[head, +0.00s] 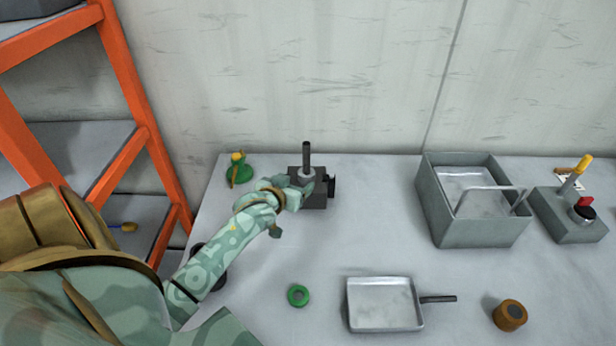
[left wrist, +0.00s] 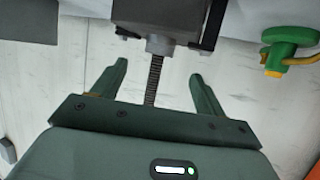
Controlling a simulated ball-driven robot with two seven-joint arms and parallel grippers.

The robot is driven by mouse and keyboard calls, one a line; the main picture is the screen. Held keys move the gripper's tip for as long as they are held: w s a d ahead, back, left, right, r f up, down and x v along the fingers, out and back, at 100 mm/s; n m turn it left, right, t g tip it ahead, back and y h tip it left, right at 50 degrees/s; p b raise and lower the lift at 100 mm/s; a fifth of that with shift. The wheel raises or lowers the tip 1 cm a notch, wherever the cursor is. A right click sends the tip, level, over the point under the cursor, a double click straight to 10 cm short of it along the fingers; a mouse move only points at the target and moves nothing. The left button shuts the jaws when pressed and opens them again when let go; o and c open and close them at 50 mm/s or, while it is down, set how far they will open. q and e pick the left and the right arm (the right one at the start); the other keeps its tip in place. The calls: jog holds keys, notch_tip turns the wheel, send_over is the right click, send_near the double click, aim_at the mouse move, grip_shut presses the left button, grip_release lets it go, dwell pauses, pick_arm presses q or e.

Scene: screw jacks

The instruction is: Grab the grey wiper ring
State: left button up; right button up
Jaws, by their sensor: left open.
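The grey wiper ring appears to be the light grey collar (head: 307,175) around the foot of the upright dark screw (head: 306,154), on top of the dark screw jack (head: 320,198). In the left wrist view the grey collar (left wrist: 160,45) sits against the jack housing (left wrist: 158,20), with the threaded screw (left wrist: 154,78) passing through it. My left gripper (head: 297,184) is at the jack, partly covering its left side. In the left wrist view its fingers (left wrist: 160,70) are open, one on each side of the screw, apart from the collar. My right gripper is not in view.
A green and yellow object (head: 239,170) stands left of the jack. A green ring (head: 298,295), a shallow tray (head: 386,326) with a handle and a brown ring (head: 510,315) lie in front. A grey box (head: 478,236) and a switch box (head: 572,229) stand right. An orange shelf (head: 130,75) is left.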

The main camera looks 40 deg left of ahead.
aim_at(305, 174)
pick_arm(q)
jog(key=x, duration=0.2)
jog(key=shift+w+f+b, duration=0.15)
jog(key=shift+w+b, duration=0.15)
jog(key=shift+w, duration=0.05)
jog(key=b+x, duration=0.1)
jog(key=x, duration=0.3)
jog(key=shift+b, duration=0.3)
jog(key=shift+w+a, duration=0.15)
jog(key=shift+w, duration=0.3)
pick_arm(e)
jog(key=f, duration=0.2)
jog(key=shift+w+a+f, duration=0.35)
pick_arm(q)
jog(key=shift+s, duration=0.1)
jog(key=shift+c, duration=0.3)
jog(key=c, duration=1)
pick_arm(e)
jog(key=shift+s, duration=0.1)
